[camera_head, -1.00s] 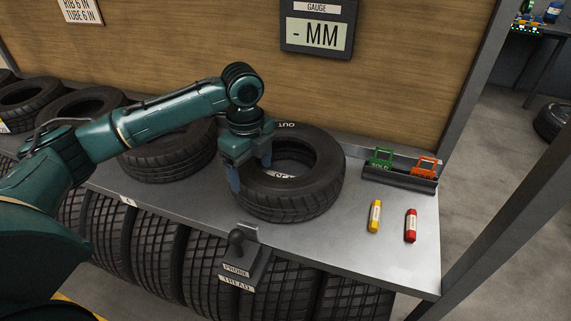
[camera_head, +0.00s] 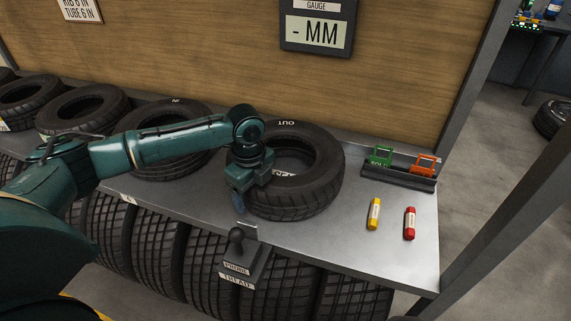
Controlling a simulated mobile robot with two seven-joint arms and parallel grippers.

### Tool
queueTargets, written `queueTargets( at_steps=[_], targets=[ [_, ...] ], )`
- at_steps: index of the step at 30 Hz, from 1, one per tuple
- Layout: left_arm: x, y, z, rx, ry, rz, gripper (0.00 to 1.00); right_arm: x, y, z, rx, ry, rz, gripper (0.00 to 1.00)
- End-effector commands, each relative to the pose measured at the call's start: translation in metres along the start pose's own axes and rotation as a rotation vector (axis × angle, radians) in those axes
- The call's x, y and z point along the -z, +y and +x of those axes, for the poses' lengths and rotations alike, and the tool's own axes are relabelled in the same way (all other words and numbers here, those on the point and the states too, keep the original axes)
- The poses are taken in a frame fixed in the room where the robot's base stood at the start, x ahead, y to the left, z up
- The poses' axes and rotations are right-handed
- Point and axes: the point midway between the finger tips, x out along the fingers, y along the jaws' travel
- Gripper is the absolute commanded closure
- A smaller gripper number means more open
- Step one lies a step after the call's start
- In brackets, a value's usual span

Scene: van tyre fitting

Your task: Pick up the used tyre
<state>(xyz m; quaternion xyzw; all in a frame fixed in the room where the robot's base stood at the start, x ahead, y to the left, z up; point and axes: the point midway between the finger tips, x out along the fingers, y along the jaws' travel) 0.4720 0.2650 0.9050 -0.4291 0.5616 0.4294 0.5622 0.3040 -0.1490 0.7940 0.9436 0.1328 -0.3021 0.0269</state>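A black tyre (camera_head: 318,190) lies flat on the grey metal shelf, below the word OUT; I cannot tell from its look how worn it is. White lettering, partly covered, shows in its hole. My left gripper (camera_head: 252,192) points down over the tyre's left front wall. One finger is outside the wall, and the other side reaches toward the hole, where its tip is hidden. The fingers look spread around the wall, with no clear grip. Another tyre (camera_head: 168,166), below the word IN, lies to the left, partly behind my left arm. My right gripper is out of view.
A probe holder (camera_head: 238,262) sticks out at the shelf's front edge, close to my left gripper. Yellow (camera_head: 374,214) and red (camera_head: 409,223) sticks and a tag rack (camera_head: 400,178) are to the right. Upright tyres (camera_head: 155,248) fill the rack below. A wooden panel (camera_head: 200,50) stands behind.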

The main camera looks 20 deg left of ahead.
Motion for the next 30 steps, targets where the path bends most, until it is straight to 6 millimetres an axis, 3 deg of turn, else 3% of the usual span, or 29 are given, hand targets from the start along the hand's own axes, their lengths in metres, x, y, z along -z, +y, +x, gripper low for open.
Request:
queueTargets(
  at_steps=[26,30],
  targets=[
    [-0.0003,0.0002,-0.0006,-0.001,0.0,-0.001,0.97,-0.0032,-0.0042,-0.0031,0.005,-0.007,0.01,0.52],
    [-0.0003,-0.0017,-0.0029,0.007,0.0,-0.001,0.97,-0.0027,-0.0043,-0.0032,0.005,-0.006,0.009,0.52]
  ],
)
